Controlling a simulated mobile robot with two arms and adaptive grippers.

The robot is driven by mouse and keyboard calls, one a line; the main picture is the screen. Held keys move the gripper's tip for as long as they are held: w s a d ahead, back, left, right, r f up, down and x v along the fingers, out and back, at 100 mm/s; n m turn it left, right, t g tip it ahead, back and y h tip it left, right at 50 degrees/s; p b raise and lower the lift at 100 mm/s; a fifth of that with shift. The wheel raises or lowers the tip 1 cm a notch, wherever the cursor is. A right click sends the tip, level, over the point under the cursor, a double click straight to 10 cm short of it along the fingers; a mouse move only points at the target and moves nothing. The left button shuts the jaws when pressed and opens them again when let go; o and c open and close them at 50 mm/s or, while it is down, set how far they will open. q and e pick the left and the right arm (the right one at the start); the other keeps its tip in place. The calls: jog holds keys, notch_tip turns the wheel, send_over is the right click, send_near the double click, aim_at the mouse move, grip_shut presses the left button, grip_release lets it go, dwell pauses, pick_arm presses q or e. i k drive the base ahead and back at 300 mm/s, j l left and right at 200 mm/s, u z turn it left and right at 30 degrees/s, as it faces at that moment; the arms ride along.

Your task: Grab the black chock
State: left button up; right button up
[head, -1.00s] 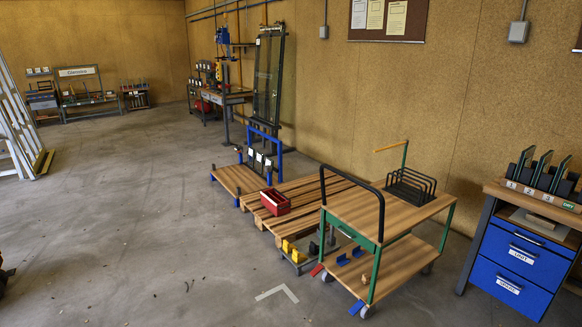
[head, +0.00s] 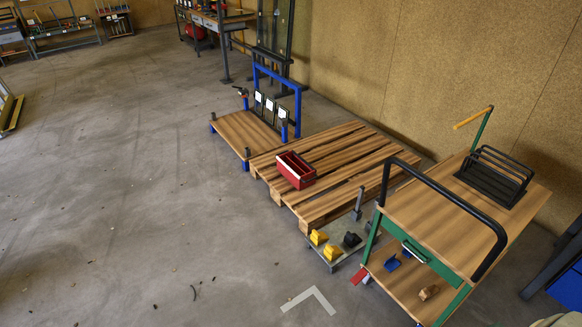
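The black chock (head: 351,240) sits on a small low grey stand (head: 345,260) beside the front end of the wooden pallet. Two yellow chocks (head: 318,237) rest on the same stand, to its left. The chock is small in the view and its details are hard to make out. Neither of my grippers shows in the head view.
A two-shelf cart (head: 430,217) with a black handle stands right beside the stand. A red bin (head: 295,169) sits on the pallet (head: 345,150). A blue-framed trolley (head: 243,133) stands behind. The floor to the left is mostly clear.

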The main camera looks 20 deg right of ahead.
aim_at(351, 240)
jog(key=i, duration=0.55)
jog(key=i+j+z, duration=0.15)
jog(key=i, duration=0.4)
jog(key=i+j, duration=0.15)
jog(key=i, duration=0.4)
